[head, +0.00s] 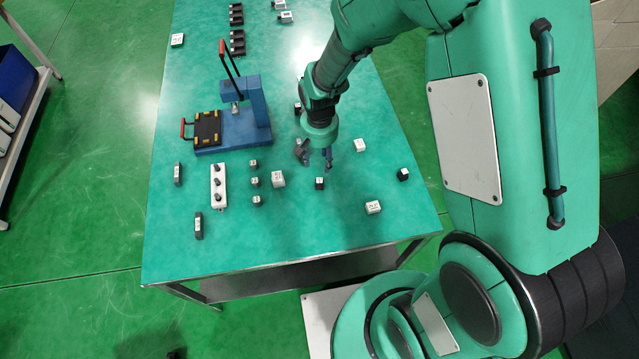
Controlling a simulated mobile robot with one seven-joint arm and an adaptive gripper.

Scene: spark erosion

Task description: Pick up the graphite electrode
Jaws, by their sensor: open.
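My gripper (316,161) hangs over the teal table, fingers pointing down and apart, with nothing seen between them. A small black block with a pale label (319,183) lies just in front of the fingers, apart from them in the picture. Another small black block (403,174) lies to the right, and a dark one (297,108) is partly hidden behind my arm. Small dark grey pieces (254,182) stand in a column to the left. I cannot tell from their labels which one is the graphite electrode.
White labelled blocks (278,180) (373,207) (359,145) lie around the gripper. A white holder with dark knobs (219,186) and a blue press-like fixture with a red handle (240,128) stand left. The table's front right area is mostly clear.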

